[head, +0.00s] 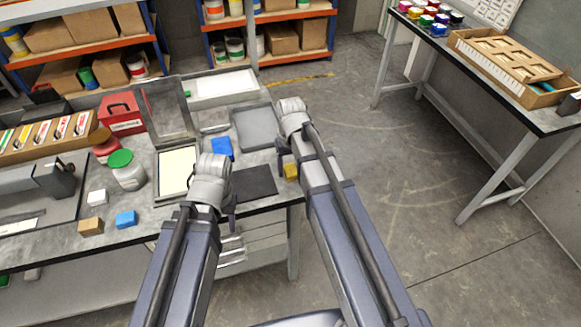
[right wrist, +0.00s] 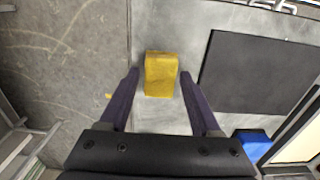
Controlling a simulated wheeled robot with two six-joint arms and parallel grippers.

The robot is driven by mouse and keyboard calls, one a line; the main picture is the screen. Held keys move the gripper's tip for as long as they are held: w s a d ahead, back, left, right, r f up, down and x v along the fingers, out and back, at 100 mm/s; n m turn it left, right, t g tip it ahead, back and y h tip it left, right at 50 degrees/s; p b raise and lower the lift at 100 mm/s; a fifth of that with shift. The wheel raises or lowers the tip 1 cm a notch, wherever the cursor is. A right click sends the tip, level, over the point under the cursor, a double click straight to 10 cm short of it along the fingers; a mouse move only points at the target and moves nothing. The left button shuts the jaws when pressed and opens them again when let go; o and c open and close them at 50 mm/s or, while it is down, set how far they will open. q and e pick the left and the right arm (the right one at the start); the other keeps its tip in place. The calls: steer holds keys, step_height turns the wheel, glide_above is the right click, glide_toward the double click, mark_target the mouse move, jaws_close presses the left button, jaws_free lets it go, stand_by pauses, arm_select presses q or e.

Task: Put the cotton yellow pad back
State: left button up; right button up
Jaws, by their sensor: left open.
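The yellow pad (head: 291,171) is a small block at the right edge of the workbench, partly hidden by my right arm in the head view. In the right wrist view the yellow pad (right wrist: 161,75) sits on the grey bench top between the fingertips of my right gripper (right wrist: 159,80). The fingers are apart, one on each side of it, with a visible gap. My right gripper is mostly hidden by its arm in the head view. My left gripper (head: 231,208) is open and empty near the bench's front edge, left of the dark mat.
A dark mat (head: 255,183) lies left of the pad, with a blue block (head: 222,148) behind it. A grey tray (head: 257,127), an open framed case (head: 176,172) and a green-lidded jar (head: 126,170) stand on the bench. White, tan and blue blocks lie at front left.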

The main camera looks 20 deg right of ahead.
mark_target(291, 169)
steer(key=shift+o, duration=0.7)
steer(key=shift+r, duration=0.1)
step_height(291, 169, up, 12)
steer(key=p, duration=1.3)
steer(key=s+a+n+h, duration=0.1)
steer(key=s+a+n, duration=0.2)
steer(key=s+a, duration=0.7)
steer(key=s, duration=0.4)
steer(key=shift+s+a+r+b, duration=0.15)
steer(key=shift+a+b, duration=0.1)
steer(key=shift+b, duration=0.1)
